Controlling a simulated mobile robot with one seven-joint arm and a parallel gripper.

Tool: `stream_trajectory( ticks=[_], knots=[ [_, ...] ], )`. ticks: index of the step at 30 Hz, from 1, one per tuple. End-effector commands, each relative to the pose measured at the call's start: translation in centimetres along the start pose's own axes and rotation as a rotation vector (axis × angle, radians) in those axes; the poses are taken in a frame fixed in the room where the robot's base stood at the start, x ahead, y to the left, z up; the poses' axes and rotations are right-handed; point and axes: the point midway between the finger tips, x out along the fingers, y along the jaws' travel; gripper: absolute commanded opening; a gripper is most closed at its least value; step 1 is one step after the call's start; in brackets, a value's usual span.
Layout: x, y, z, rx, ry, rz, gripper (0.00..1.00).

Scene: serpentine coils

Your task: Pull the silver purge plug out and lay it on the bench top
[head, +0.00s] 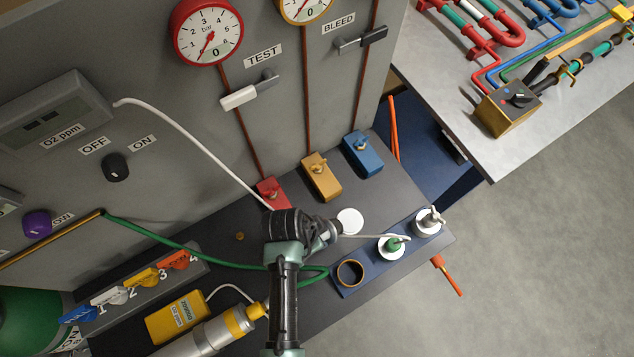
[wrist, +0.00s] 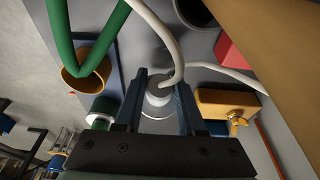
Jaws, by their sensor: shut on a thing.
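My gripper (head: 328,232) hangs over the bench top (head: 215,215), left of the sockets. In the wrist view its two fingers (wrist: 160,100) are shut on a pale grey, round piece (wrist: 158,92). A white hose bends down in front of this piece; whether they join is unclear. I cannot tell whether this piece is the purge plug, or whether it is seated or free. In the head view a silver plug (head: 431,217) with a small crossbar stands in a white collar at the right end of the blue block. A green plug (head: 393,245) stands beside it.
The blue block (head: 370,277) also has an open gold-rimmed socket (head: 350,273). A white disc (head: 350,222) lies just right of my gripper. Red (head: 270,190), yellow (head: 321,180) and blue (head: 362,155) valve blocks line the panel. A green hose (head: 180,247) crosses the bench.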

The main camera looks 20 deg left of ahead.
Motion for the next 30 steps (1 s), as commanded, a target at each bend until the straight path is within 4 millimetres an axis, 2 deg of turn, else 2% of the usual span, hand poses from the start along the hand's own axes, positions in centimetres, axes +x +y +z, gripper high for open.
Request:
stream_trajectory(
  ticks=[4,5,10,22,26,30],
  knots=[
    [-0.1,0.0,-0.1,0.0,0.001,-0.001,0.0],
    [-0.1,0.0,-0.1,0.0,0.001,-0.001,0.42],
    [-0.1,0.0,-0.1,0.0,0.001,-0.001,0.73],
    [-0.5,0.0,0.0,0.0,0.0,0.0,0.74],
    [-1.8,-0.1,0.0,0.0,0.001,-0.002,0.74],
    [-4.2,-0.1,-0.1,0.0,0.002,-0.004,0.74]
  ],
)
